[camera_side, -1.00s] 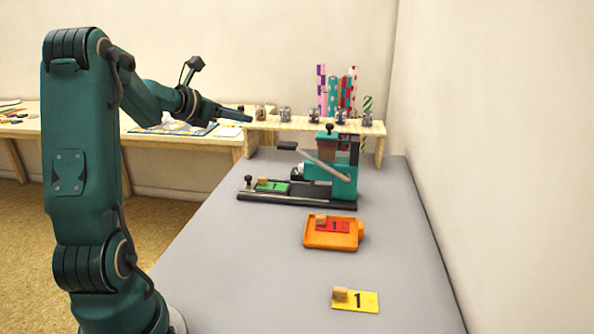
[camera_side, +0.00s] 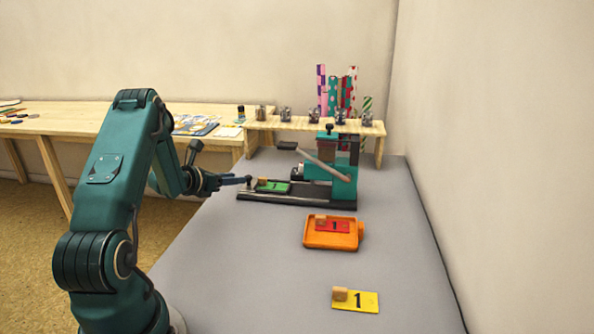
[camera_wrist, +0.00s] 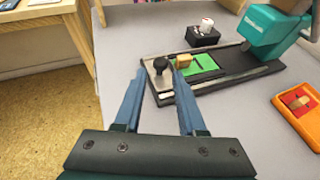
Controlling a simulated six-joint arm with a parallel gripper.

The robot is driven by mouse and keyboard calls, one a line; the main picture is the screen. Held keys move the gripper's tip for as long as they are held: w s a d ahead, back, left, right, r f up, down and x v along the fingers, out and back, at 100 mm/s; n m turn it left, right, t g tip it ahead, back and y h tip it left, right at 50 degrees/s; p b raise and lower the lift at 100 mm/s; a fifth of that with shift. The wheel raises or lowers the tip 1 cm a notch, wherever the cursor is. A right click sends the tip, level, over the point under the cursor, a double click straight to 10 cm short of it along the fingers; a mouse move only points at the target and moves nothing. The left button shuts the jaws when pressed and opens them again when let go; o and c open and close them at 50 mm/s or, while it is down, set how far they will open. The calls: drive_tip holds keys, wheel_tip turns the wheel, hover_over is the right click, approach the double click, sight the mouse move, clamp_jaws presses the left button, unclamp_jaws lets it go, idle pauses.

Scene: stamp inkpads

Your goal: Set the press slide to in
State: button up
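The press (camera_side: 322,189) is teal with a long lever and stands toward the back of the table. Its dark slide (camera_side: 290,198) extends out to the left of it, bearing a green card (camera_side: 272,186) with a wooden-handled stamp. A black knob (camera_wrist: 160,65) stands upright at the slide's left end. My gripper (camera_wrist: 158,76) is open, its two blue fingers apart, low at that end. In the wrist view the knob appears between the fingertips; I cannot tell whether they touch it. In the side view my gripper (camera_side: 243,181) reaches the knob from the left.
An orange tray (camera_side: 312,245) with a red card and a yellow card (camera_side: 370,303) lie nearer on the grey table. A wooden shelf (camera_side: 290,124) with small jars stands behind the press. The table is clear to the front left.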

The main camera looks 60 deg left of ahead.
sight(243, 189)
drive_tip(key=shift+x, duration=1.95)
clamp_jaws()
drive_tip(key=shift+w+d, duration=0.1)
